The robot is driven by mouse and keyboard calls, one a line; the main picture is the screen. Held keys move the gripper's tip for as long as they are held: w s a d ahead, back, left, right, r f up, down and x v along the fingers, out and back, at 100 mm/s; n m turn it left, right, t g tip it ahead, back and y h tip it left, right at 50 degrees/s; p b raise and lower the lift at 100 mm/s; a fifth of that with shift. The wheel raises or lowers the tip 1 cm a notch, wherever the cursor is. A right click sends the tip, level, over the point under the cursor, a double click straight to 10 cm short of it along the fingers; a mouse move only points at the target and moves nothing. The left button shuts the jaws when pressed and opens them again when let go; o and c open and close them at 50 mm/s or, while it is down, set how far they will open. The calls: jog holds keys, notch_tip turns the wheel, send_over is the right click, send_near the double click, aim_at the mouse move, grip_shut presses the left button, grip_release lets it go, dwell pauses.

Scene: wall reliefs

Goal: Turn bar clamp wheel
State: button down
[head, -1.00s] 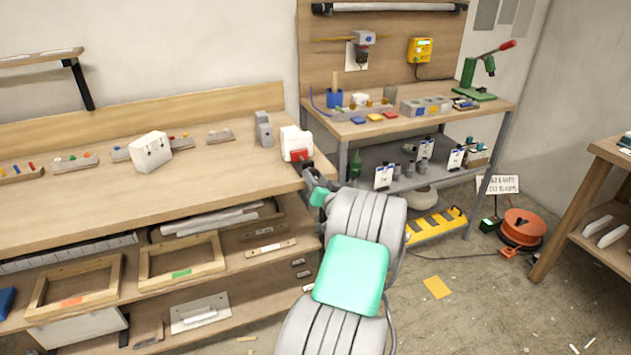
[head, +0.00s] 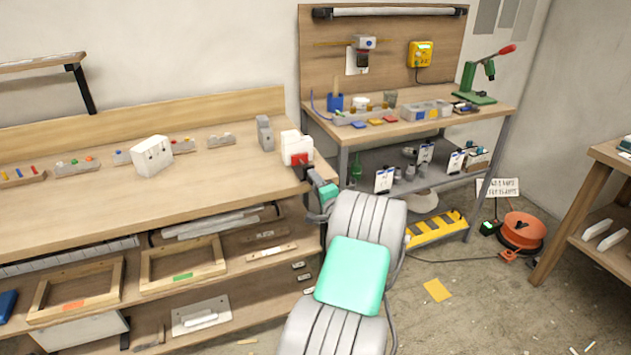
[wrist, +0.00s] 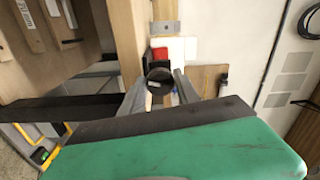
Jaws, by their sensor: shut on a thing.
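The bar clamp's red part (head: 299,160) sits against a white block (head: 294,143) at the right end of the long workbench. The red part also shows in the wrist view (wrist: 159,55). The dark round wheel (wrist: 159,75) faces the wrist camera, below the red part in that picture. My gripper (wrist: 160,88) is shut on the wheel, with one grey finger on each side of it. In the head view my gripper (head: 306,173) is at the bench's right corner, small and partly hidden by my wrist.
A white box (head: 152,156) and a grey block (head: 265,133) stand on the long bench (head: 70,215). Small trays with coloured pieces line its back. A second bench (head: 345,131) stands behind to the right. The floor beside my arm is mostly clear.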

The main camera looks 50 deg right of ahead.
jog(key=m+p, duration=0.7)
jog(key=m, duration=1)
jog(key=shift+s+d+p, duration=0.1)
jog(key=shift+p, duration=0.25)
jog(key=c, duration=0.9)
grip_release()
jog(key=shift+r, duration=0.1)
jog(key=v, duration=0.7)
jog(key=shift+s+a+b, duration=0.25)
jog(key=shift+s+b, duration=0.05)
jog(key=shift+b, duration=0.15)
